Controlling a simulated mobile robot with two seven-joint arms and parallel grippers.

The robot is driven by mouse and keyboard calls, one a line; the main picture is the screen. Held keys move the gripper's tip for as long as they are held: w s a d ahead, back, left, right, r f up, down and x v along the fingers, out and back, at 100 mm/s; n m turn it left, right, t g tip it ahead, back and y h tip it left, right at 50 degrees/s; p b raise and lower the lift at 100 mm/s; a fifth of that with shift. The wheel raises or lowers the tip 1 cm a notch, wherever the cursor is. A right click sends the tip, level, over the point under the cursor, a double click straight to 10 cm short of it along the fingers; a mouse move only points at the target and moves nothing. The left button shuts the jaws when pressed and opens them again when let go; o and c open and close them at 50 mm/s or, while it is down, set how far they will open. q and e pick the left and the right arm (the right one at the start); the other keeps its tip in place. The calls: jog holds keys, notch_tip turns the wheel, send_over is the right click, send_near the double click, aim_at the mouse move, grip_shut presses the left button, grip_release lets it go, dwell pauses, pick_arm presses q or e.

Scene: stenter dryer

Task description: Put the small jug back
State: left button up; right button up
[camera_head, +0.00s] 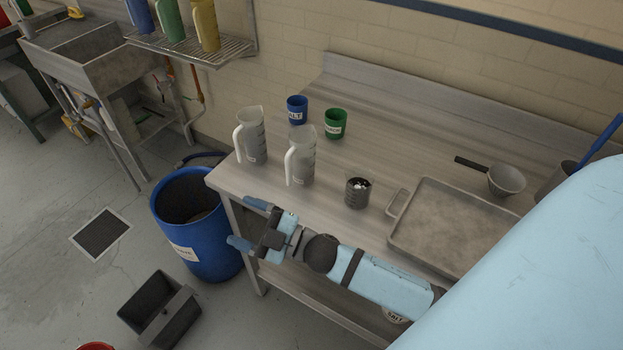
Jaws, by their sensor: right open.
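Two tall grey measuring jugs with white handles stand upright on the metal table (350,100), near its left end: one at the left (255,138) and one just right of it (302,158). They look close in size, so I cannot tell which is the small jug. My right gripper (248,223) is open and empty at the table's front left edge, in front of the jugs and apart from them. Its blue-tipped fingers point left. My left gripper is not in view.
A blue cup (297,110) and a green cup (335,124) stand behind the jugs. A blue barrel (215,262) stands left of the table.

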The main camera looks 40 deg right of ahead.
jog(key=s+d+f+m+g+h, duration=0.2)
jog(key=s+f+m, duration=0.4)
jog(key=f, duration=0.3)
jog(key=s+d+f+m+g+h, duration=0.3)
jog(key=s+f+m+h, duration=0.3)
jog(key=f, duration=0.4)
jog(key=shift+s+f+m+g+h, duration=0.15)
jog(key=shift+s+m+g+h, duration=0.45)
jog(key=shift+s, duration=0.65)
